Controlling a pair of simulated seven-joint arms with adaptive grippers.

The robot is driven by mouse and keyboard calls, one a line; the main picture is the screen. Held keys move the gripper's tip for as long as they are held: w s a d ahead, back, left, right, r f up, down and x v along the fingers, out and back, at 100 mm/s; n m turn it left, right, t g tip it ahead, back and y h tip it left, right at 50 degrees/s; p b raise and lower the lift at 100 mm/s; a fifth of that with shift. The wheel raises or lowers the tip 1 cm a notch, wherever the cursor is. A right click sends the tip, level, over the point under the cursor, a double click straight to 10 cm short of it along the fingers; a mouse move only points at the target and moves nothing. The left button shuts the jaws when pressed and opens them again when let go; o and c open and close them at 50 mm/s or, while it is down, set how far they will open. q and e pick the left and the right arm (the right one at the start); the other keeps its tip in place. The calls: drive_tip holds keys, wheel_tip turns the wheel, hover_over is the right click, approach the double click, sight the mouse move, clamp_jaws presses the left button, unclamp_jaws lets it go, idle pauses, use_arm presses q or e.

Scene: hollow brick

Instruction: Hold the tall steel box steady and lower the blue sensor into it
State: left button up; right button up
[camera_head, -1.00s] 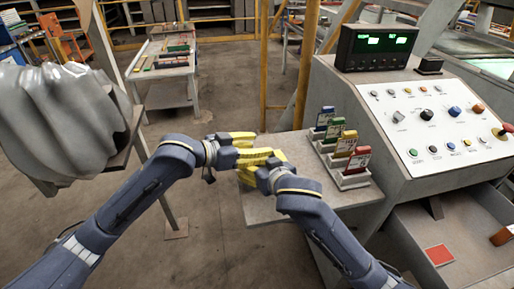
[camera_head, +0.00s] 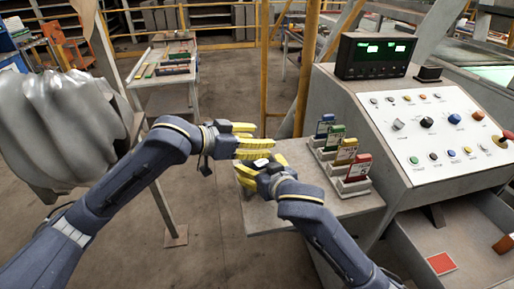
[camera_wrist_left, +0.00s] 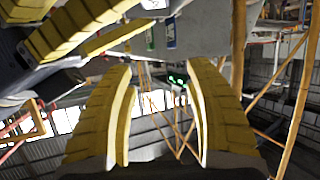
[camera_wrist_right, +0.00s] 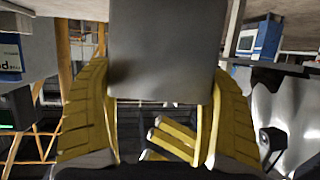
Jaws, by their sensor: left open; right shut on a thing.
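My right gripper (camera_head: 260,166) is shut on a grey metal box, which I take for the tall steel box (camera_wrist_right: 165,50). The blue sensor (camera_head: 325,124) appears to be the blue piece standing at the far end of a rack on the table. Blue also shows in the right wrist view (camera_wrist_right: 268,38).
Green (camera_head: 333,136), yellow (camera_head: 346,151) and red (camera_head: 359,167) pieces stand in the rack beside the blue one. A control console (camera_head: 430,165) stands at the right. The grey table (camera_head: 285,213) has bare room in front of the rack.

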use_arm(q)
drive_tip(key=shift+r, duration=2.15)
use_arm(e)
drive_tip(key=o, duration=1.3)
drive_tip(key=shift+s, duration=0.1)
